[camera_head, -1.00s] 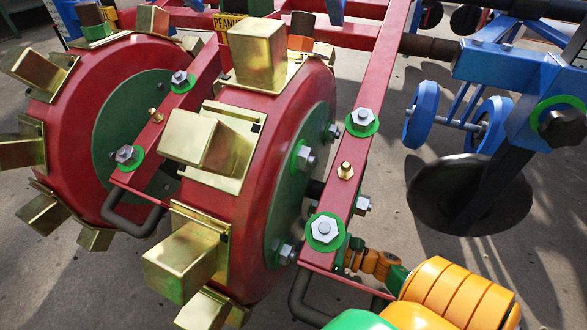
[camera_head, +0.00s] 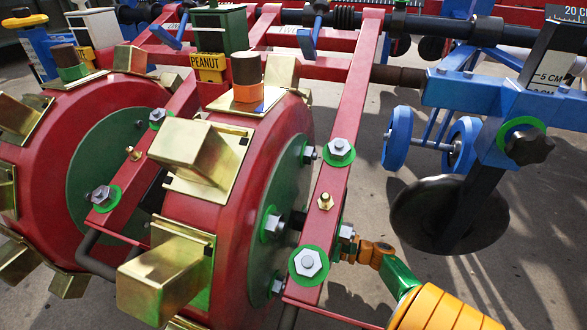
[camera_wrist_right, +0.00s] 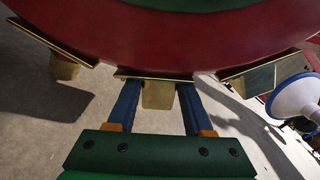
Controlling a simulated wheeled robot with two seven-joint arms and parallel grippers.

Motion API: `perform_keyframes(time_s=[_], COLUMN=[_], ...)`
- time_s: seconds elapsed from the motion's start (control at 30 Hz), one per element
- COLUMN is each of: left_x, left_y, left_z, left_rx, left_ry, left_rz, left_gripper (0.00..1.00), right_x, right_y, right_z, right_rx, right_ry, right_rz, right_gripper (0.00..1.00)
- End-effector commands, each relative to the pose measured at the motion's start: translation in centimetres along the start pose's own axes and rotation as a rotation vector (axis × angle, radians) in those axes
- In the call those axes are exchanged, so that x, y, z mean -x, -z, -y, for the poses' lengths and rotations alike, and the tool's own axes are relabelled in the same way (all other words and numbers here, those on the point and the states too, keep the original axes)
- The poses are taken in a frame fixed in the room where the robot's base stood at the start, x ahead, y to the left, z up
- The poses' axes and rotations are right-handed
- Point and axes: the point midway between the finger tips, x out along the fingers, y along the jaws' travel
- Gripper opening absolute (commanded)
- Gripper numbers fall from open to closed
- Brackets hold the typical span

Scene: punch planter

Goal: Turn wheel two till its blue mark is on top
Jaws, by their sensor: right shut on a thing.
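Two red wheels with green side discs and brass pockets around their rims stand in the head view: a left wheel (camera_head: 45,130) and a nearer right wheel (camera_head: 285,150). No wheel number is readable. The right wheel carries a brown peg with an orange base (camera_head: 247,75) near its top; I see no blue mark on its visible rim. In the right wrist view, the blue fingers of my right gripper (camera_wrist_right: 158,98) are shut on a brass pocket (camera_wrist_right: 158,95) at a red wheel's rim (camera_wrist_right: 160,55). In the head view wheel and frame hide this gripper. My left gripper is not in view.
A red frame bar (camera_head: 340,130) with bolts runs along the right wheel's side. A blue frame (camera_head: 490,105) with small wheels and a dark disc (camera_head: 448,215) stands to the right. A yellow PEANUT label (camera_head: 210,65) is behind the wheel. Bare ground shows at lower right.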

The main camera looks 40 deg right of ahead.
Motion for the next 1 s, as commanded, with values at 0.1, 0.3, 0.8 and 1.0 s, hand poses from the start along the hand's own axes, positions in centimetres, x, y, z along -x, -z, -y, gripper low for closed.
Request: perform_keyframes(time_s=[0.1,0.3,0.8,1.0], left_x=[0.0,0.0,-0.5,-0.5], left_y=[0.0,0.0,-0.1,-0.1], left_z=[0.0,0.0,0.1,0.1], left_rx=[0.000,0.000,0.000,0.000], left_ry=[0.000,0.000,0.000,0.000], left_rz=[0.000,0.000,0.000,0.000], left_gripper=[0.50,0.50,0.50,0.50], right_x=[0.0,0.0,3.8,6.8], right_y=[0.0,0.0,0.0,0.1], right_z=[0.0,0.0,0.0,0.0], right_rx=[0.000,0.000,-0.002,-0.001], right_ry=[-0.001,-0.001,0.000,0.000], right_rz=[0.000,0.000,-0.005,-0.002], right_gripper=[0.00,0.81,0.81,0.81])
